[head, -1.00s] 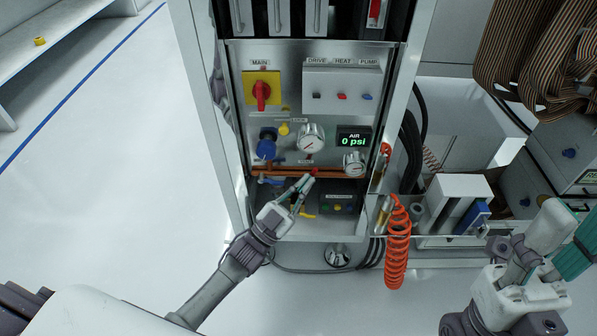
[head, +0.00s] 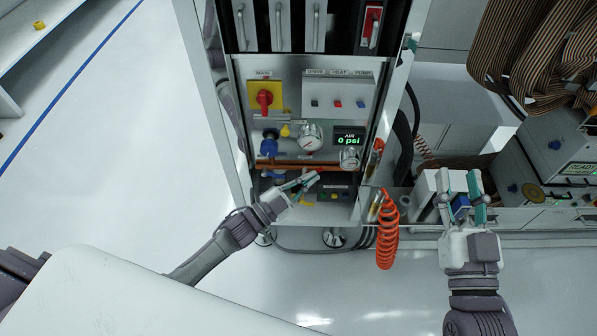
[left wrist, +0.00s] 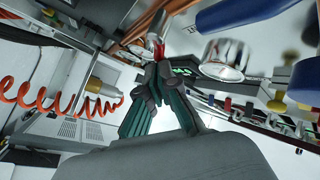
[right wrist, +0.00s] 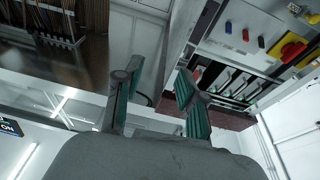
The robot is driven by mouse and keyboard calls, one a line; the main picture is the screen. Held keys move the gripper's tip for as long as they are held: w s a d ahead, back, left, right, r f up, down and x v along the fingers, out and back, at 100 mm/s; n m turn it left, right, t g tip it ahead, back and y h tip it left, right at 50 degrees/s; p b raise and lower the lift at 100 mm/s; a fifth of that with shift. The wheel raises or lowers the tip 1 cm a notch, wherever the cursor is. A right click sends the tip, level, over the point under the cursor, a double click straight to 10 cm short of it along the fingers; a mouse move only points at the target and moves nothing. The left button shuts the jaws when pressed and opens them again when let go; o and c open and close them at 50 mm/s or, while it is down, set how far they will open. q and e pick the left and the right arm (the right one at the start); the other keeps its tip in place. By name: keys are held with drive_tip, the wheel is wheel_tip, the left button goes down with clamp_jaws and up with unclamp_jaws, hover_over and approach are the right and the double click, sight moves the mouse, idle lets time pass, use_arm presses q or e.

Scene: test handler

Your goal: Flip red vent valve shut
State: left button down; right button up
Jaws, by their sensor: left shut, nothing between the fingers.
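The red vent valve handle (left wrist: 159,50) shows in the left wrist view on a metal fitting by the copper pipe, just past my left gripper's tips. My left gripper (head: 311,178) is shut and empty, under the copper pipe (head: 290,167) on the panel. Its green fingers (left wrist: 160,72) reach up to the red handle in the left wrist view; I cannot tell whether they touch. In the head view the fingertips mostly cover the valve. My right gripper (head: 460,178) is open and empty, its fingers (right wrist: 155,85) apart, at the right of the cabinet.
The air display (head: 349,140) reads 0 psi. An orange coiled hose (head: 387,235) hangs right of my left gripper. The floor at left is clear.

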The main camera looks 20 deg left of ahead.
use_arm(q)
drive_tip(key=shift+d+r+m+g+p, duration=0.1)
drive_tip(key=shift+r+m+g+p, duration=0.25)
drive_tip(key=shift+p, duration=0.4)
use_arm(e)
drive_tip(key=s+d+f+g+h+p, duration=0.1)
drive_tip(key=s+f+g, duration=0.1)
drive_tip(key=f+g, duration=0.3)
drive_tip(key=s+d+f+g+h+p, duration=0.15)
drive_tip(key=f+g, duration=0.25)
drive_tip(key=f, duration=0.4)
use_arm(q)
drive_tip(key=m+g+y+p, duration=0.1)
drive_tip(key=f+m+g+y+p, duration=0.1)
drive_tip(key=p, duration=0.1)
drive_tip(key=shift+w+d+f+g, duration=0.15)
drive_tip(key=shift+d+g, duration=0.2)
use_arm(e)
drive_tip(key=s+d+f+g+h, duration=0.1)
drive_tip(key=s+d+f+g, duration=0.1)
drive_tip(key=s, duration=0.4)
drive_tip(key=s+d+f+g+h, duration=0.1)
drive_tip(key=s+d+f+g, duration=0.1)
drive_tip(key=s+g, duration=0.3)
drive_tip(key=shift+s+d+m+g, duration=0.3)
drive_tip(key=shift+s+m, duration=0.1)
drive_tip(key=shift+s, duration=0.25)
drive_tip(key=shift+f, duration=0.1)
